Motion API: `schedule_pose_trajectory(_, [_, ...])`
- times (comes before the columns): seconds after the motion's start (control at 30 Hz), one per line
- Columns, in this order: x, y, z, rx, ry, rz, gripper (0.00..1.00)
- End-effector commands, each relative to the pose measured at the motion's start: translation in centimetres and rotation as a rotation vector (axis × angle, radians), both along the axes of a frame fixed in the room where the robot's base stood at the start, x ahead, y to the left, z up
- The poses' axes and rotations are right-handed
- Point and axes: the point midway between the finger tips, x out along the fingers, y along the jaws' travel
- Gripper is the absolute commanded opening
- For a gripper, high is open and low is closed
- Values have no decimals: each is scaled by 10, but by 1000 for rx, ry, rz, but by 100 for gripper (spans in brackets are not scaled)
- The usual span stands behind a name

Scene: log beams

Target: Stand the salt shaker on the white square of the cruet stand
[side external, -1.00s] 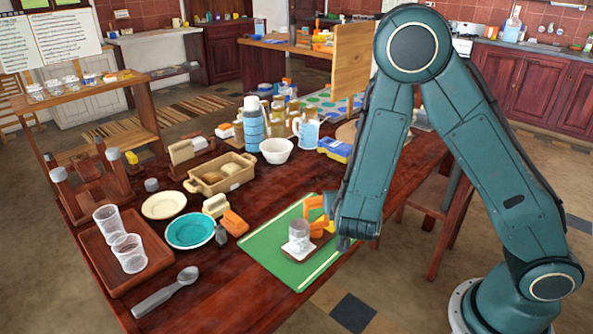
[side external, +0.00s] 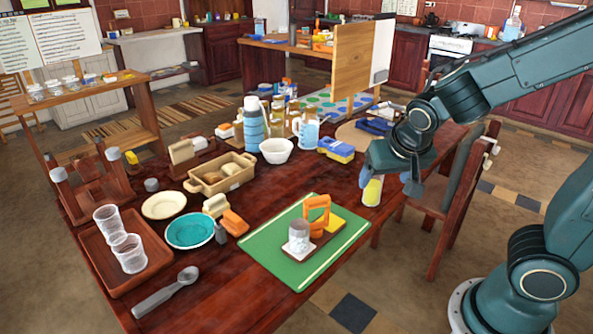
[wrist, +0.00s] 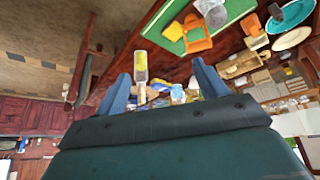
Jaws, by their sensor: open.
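The cruet stand (side external: 318,240), a brown board with an orange handle, lies on the green mat; it also shows at the top of the wrist view (wrist: 196,40). A grey-white cylinder, seemingly the salt shaker (side external: 299,235), stands upright at its near end, hiding most of the square beneath. A yellow square (side external: 335,223) shows bare at the far end. My gripper (side external: 388,184) is open, right of and apart from the stand, above a yellow-filled shaker (side external: 372,191) at the table edge. In the wrist view that shaker (wrist: 141,66) appears between the fingers, closer to the left one.
The green mat (side external: 268,247) has bare room around the stand. An orange-and-cream block (side external: 234,223), a teal plate (side external: 190,231) and a tray of glasses (side external: 150,262) lie left. A white bowl (side external: 276,150) and jugs stand behind. A chair (side external: 452,200) is right of the table.

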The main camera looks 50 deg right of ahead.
Motion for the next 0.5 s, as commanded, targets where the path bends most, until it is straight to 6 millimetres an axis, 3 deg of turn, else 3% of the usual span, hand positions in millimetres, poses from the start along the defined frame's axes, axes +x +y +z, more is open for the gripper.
schedule_pose_trajectory(0.5, [-72, 34, 66, 71, 7, 453, 72])
